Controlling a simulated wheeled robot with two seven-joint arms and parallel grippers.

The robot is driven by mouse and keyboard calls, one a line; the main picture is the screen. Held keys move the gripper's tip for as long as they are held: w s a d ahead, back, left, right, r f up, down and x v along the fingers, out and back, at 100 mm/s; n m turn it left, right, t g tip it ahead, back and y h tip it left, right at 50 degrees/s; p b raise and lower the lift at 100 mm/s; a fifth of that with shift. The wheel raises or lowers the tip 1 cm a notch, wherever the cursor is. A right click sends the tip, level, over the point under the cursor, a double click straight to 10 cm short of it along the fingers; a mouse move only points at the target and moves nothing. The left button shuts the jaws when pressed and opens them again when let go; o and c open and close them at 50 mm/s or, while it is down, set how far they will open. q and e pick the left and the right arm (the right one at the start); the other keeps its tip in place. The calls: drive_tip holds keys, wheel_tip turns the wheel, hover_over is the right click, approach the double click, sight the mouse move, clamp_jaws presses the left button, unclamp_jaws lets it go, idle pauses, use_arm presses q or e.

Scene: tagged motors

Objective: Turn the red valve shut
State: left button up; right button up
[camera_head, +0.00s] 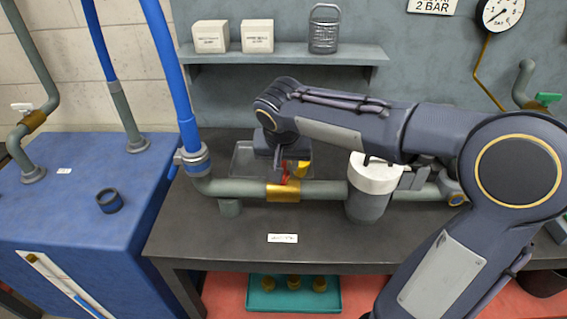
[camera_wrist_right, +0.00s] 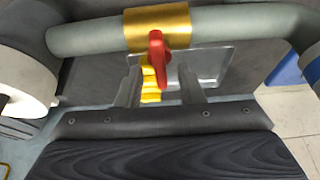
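The red valve handle (camera_head: 284,173) sits on a brass valve body (camera_head: 283,192) on the grey-green pipe (camera_head: 235,188) along the bench. In the right wrist view the red handle (camera_wrist_right: 157,55) points from the brass body (camera_wrist_right: 155,24) toward my gripper. My right gripper (camera_wrist_right: 160,72) is open, its two fingers apart on either side of the handle's near end. I cannot tell whether they touch it. In the head view, my right arm partly hides the valve area. My left gripper is not in view.
A yellow ribbed item (camera_wrist_right: 150,82) shows near the fingers, over or in a clear tray (camera_head: 243,158) behind the pipe. A white-topped canister (camera_head: 373,178) stands right of the valve. A blue pipe (camera_head: 176,80) rises at left. The bench front (camera_head: 225,238) is mostly clear.

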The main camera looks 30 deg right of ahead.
drive_tip(key=v, duration=0.7)
drive_tip(key=shift+f, duration=0.1)
drive_tip(key=s+a+f+n+t+y+p, duration=0.1)
drive_tip(key=s+a+f+n+y+p, duration=0.1)
drive_tip(key=s, duration=0.7)
drive_tip(key=s+a+f+n+y+p, duration=0.2)
drive_tip(key=s+a+f+y+p, duration=0.1)
drive_tip(key=s, duration=0.7)
drive_tip(key=shift+f+n+t+y+p, duration=0.25)
drive_tip(key=shift+n+t+y+p, duration=0.15)
drive_tip(key=shift+y, duration=0.2)
drive_tip(key=shift+a, duration=0.1)
